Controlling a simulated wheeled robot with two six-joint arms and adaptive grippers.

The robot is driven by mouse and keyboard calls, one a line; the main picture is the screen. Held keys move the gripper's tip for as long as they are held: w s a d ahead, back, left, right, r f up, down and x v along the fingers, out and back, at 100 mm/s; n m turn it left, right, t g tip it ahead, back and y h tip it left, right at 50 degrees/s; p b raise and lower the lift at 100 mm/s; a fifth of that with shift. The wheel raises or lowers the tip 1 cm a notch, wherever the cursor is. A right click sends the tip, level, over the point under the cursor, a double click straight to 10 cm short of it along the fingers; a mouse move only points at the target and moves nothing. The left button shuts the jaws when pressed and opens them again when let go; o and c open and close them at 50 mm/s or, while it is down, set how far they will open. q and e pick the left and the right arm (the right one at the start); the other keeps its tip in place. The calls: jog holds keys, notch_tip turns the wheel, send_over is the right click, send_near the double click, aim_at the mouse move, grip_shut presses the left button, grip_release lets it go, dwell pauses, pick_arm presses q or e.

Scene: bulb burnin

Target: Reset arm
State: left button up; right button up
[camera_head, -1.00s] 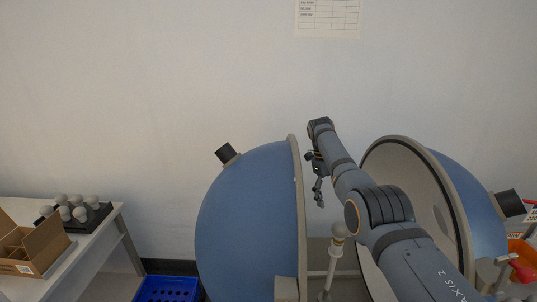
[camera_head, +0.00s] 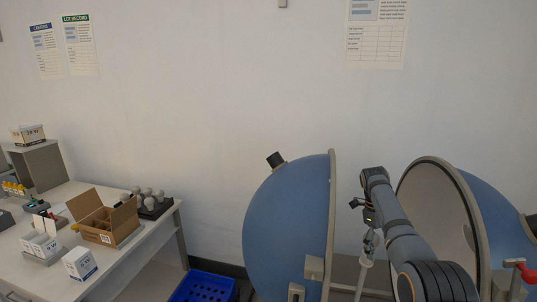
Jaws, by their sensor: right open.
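My right arm reaches in from the lower right, between the two halves of an open blue sphere. Its gripper (camera_head: 370,242) is open and points down, just above the top of a pale upright post (camera_head: 362,278). The gripper is small and partly overlaps the post top, so I cannot tell whether they touch or whether a bulb is there. The left blue half (camera_head: 285,230) stands left of the gripper. The right half (camera_head: 433,195) shows its pale inside behind my arm. My left gripper is out of view.
A white table (camera_head: 150,238) at the left bears an open cardboard box (camera_head: 108,222), a dark tray of several bulbs (camera_head: 152,205) and small white boxes (camera_head: 80,264). A blue crate (camera_head: 203,287) is on the floor between table and sphere. A red handle (camera_head: 522,270) is at the right edge.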

jog(key=s+a+f+n+t, duration=0.1)
jog(key=s+f+n, duration=0.4)
jog(key=f+n, duration=0.3)
jog(key=s+a+f+n+t, duration=0.15)
jog(key=s+f+n, duration=0.4)
jog(key=f, duration=0.55)
jog(key=s+a+r+n+t+y, duration=0.15)
jog(key=s+a+n, duration=0.25)
jog(key=s+n, duration=0.6)
jog(key=s+a+r+n+t, duration=0.2)
jog(key=s+a+n, duration=0.2)
jog(key=s+n, duration=0.65)
jog(key=s+d+f+m+g+b, duration=0.1)
jog(key=s+d+f+m, duration=0.15)
jog(key=f, duration=1.35)
jog(key=s+d+f+m+g+b, duration=0.1)
jog(key=s+f+b, duration=0.15)
jog(key=f, duration=1.35)
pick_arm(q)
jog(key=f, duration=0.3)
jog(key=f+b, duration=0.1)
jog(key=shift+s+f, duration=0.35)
pick_arm(e)
jog(key=s+f+g, duration=0.1)
jog(key=s+f, duration=1.4)
jog(key=s, duration=0.3)
jog(key=shift+d+f, duration=0.35)
jog(key=shift+d, duration=0.05)
